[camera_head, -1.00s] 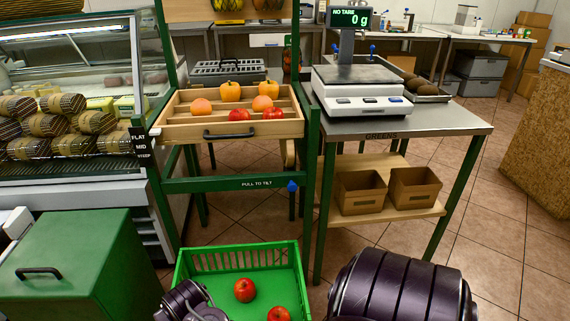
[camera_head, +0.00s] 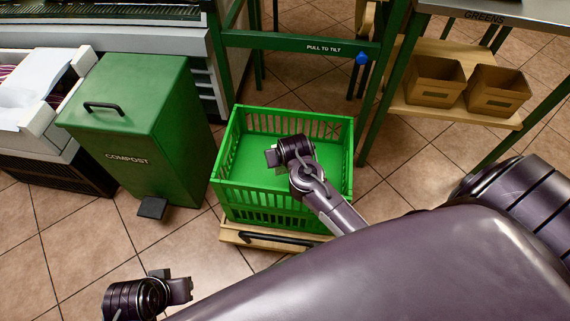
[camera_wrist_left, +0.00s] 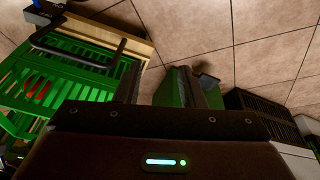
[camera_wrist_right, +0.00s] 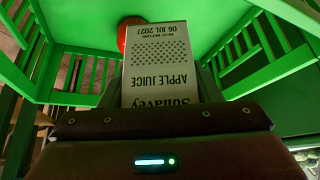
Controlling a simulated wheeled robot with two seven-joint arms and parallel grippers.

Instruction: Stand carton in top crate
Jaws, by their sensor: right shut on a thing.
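A red round fruit (camera_wrist_right: 130,32) shows behind the carton. My left gripper (camera_head: 182,288) is empty and open, outside the crate; its separated fingers (camera_wrist_left: 163,90) show in the left wrist view.
The crate sits on a wooden base (camera_head: 240,236) with a dark handle. A green compost bin (camera_head: 150,135) with a pedal stands left of it. A green stand (camera_head: 300,42) rises behind, and a shelf with cardboard boxes (camera_head: 435,82) is at right. Tiled floor is free in front.

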